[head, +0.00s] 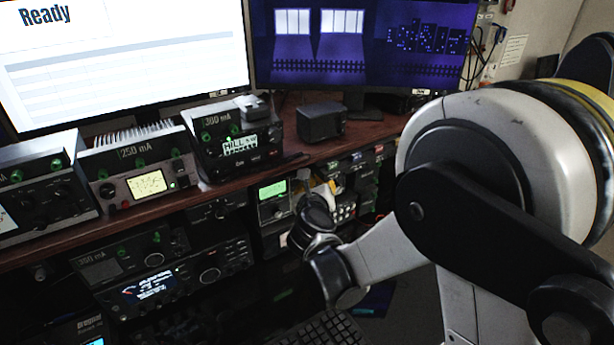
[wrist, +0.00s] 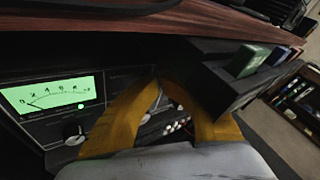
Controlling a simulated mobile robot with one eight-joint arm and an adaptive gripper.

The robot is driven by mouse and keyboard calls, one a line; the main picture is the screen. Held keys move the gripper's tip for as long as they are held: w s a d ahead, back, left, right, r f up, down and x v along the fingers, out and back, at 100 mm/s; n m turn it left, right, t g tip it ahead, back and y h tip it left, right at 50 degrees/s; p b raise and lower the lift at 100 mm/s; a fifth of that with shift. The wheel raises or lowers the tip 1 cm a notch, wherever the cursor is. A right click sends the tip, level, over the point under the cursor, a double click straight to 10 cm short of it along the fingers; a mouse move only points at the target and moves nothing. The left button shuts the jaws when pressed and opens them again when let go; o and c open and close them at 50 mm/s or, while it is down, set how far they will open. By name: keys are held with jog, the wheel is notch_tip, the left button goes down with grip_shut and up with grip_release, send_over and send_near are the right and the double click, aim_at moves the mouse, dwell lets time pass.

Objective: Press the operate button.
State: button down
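The operate button cannot be picked out by a readable label in either view. In the wrist view, a black radio panel with a lit green meter (wrist: 60,95) faces my gripper; its meter also shows in the head view (head: 273,190). A round knob (wrist: 73,133) sits below the meter. Small pale buttons (wrist: 178,125) show between my fingers. My gripper (wrist: 160,80) has yellow fingers whose tips come together in front of the panel, with nothing seen held. Whether they touch the panel cannot be told. In the head view, my arm largely hides the gripper.
A wooden desk edge (wrist: 150,22) runs just above the panel. A dark box with colored blocks (wrist: 250,62) juts out at the right, close to my right finger. More radios (head: 145,170) stand on the desk. A keyboard (head: 325,330) lies below my arm.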

jog(key=shift+s+r, duration=0.2)
jog(key=shift+r, duration=0.05)
jog(key=shift+s+d, duration=0.15)
jog(key=s+d, duration=0.2)
jog(key=s, duration=0.1)
jog(key=s+b, duration=0.1)
jog(key=shift+s+d, duration=0.15)
jog(key=shift+d, duration=0.25)
jog(key=shift+s+f, duration=0.1)
jog(key=shift+f, duration=0.05)
